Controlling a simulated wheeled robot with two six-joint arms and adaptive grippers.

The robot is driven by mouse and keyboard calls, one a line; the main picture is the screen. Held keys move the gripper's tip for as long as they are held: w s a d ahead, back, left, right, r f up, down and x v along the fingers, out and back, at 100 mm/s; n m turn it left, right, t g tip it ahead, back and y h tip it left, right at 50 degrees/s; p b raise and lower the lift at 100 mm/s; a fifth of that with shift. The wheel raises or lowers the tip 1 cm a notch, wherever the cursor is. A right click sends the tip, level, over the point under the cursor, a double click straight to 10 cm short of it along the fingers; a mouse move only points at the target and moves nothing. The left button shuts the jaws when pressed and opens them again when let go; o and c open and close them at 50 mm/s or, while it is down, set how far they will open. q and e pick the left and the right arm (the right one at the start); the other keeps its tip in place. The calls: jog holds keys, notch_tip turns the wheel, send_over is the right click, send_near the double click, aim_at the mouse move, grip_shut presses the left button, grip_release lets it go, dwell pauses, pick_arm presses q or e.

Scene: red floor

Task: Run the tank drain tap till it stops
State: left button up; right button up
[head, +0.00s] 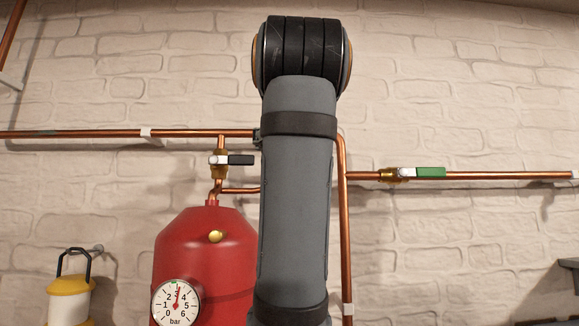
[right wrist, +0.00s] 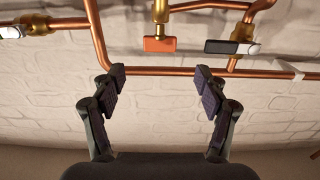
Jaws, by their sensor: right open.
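The red tank (head: 205,255) hangs below copper pipes in the head view. A tap with a black handle (head: 240,160) sits on the pipe above it. The right wrist view shows this black handle (right wrist: 228,47) and a tap with an orange handle (right wrist: 160,44) beside it. No label shows which one is the drain tap. My right gripper (right wrist: 160,75) is open and empty, its fingertips spread near the horizontal copper pipe, with the orange handle beyond the gap between them. My left gripper is not in view. My arm hides the middle of the head view, including the orange tap.
A green-handled valve (head: 430,172) sits on the right-hand copper pipe (head: 510,175). A pressure gauge (head: 175,303) is on the tank front. A yellow and white lantern (head: 69,300) hangs at lower left. The white brick wall (head: 470,90) is close behind the pipes.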

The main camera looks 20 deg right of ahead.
jog(key=p+x, duration=0.8)
jog(key=x, duration=0.1)
jog(key=shift+w+d+r+p, duration=0.1)
jog(key=shift+w+r+p, duration=0.1)
jog(key=shift+w+p, duration=0.15)
jog(key=shift+w+d+f, duration=0.15)
jog(key=shift+w, duration=0.3)
jog(key=shift+c, duration=0.2)
jog(key=c, duration=1.1)
jog(key=shift+c, duration=0.2)
